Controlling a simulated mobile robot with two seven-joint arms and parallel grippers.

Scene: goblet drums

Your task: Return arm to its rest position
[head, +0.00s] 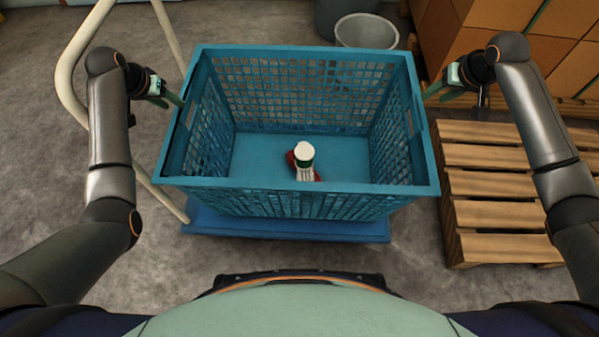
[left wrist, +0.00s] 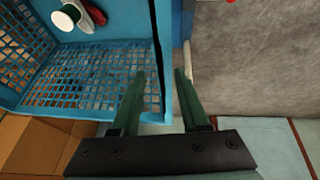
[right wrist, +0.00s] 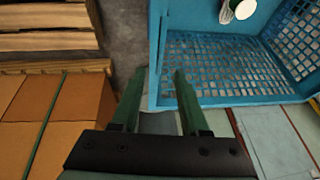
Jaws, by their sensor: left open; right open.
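My left gripper (head: 172,95) is open beside the left wall of the blue crate. In the left wrist view its fingers (left wrist: 160,95) are apart, with the crate's wall edge between or below them; I cannot tell whether they touch it. My right gripper (head: 428,92) is open beside the crate's right wall. In the right wrist view its fingers (right wrist: 155,92) are apart and hold nothing, near the crate's edge.
The blue crate (head: 300,188) stands on a blue cart (head: 290,228) with a pale handle rail (head: 64,70). A white-capped bottle (head: 305,160) and a red item (head: 291,158) lie inside. Wooden pallets (head: 500,190), cardboard boxes (head: 480,25) and a grey bucket (head: 366,32) stand nearby.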

